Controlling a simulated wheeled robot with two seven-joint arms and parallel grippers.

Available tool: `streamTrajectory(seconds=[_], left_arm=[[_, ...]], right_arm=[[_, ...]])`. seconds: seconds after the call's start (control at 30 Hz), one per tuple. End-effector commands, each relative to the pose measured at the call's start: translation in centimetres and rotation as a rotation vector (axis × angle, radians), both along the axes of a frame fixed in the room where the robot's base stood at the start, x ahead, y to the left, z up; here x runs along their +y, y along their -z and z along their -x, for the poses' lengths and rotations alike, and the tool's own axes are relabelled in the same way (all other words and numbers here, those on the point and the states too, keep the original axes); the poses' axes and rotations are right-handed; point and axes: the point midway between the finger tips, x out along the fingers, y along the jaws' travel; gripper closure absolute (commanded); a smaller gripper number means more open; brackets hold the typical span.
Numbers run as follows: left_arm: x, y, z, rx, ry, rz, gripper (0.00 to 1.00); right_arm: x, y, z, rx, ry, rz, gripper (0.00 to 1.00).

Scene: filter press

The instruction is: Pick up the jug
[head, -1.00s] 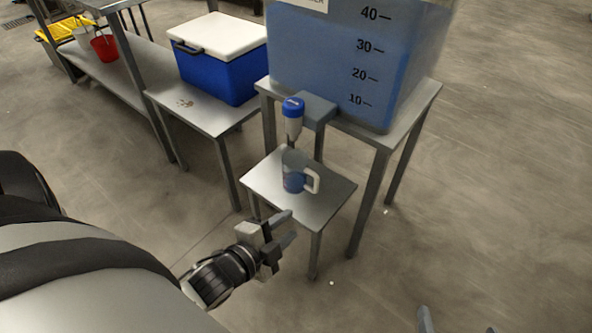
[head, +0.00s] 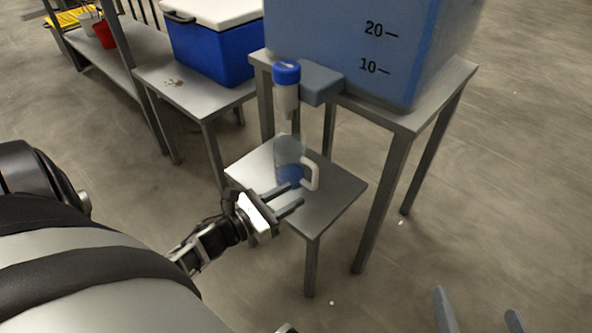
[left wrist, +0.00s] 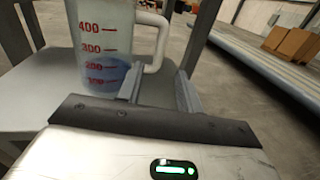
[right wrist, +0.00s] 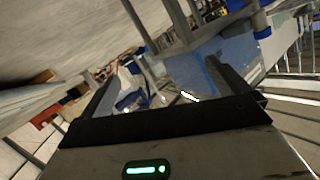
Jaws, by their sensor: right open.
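The jug (head: 289,164) is clear with blue liquid in its lower part and a white handle on its right side. It stands upright on a small low metal table (head: 335,190) below a tap (head: 287,88). In the left wrist view the jug (left wrist: 105,48) shows red scale marks. My left gripper (head: 296,193) is open just in front of the jug, with its fingers pointing at the handle side. In the left wrist view the lower handle appears between the fingertips (left wrist: 160,82); contact cannot be told. My right gripper (head: 478,308) is open and empty, away at bottom right.
A large tank of blue liquid (head: 350,45) stands on a taller metal stand (head: 425,110) behind the jug. A blue cooler with a white lid (head: 210,50) sits on a table at left. A red bucket (head: 104,34) is further left. The floor at right is clear.

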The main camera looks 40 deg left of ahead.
Motion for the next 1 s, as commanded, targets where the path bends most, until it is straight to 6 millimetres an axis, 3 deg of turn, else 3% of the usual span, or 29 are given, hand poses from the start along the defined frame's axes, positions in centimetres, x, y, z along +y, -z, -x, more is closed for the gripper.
streamTrajectory(seconds=[0.1,0.37,0.63,0.93,1.0], left_arm=[[-0.5,0.1,-1.9,-0.002,0.0,0.002,0.64],[-1.0,0.0,-3.7,0.0,0.0,0.002,0.64],[-1.9,-0.1,-7.5,0.0,0.0,0.003,0.64],[-2.0,-0.1,-8.0,0.002,-0.001,0.004,0.64],[-2.0,-0.1,-8.0,0.002,-0.001,0.004,0.81]], right_arm=[[0.1,0.0,-0.1,-0.003,0.0,-0.015,0.0],[0.2,0.1,0.0,-0.002,-0.002,-0.031,0.0],[0.4,0.1,0.0,-0.003,-0.006,-0.075,0.0],[0.5,-0.7,-0.1,-0.017,-0.004,-0.092,0.0],[0.5,-0.7,-0.2,-0.017,-0.004,-0.092,0.0]])
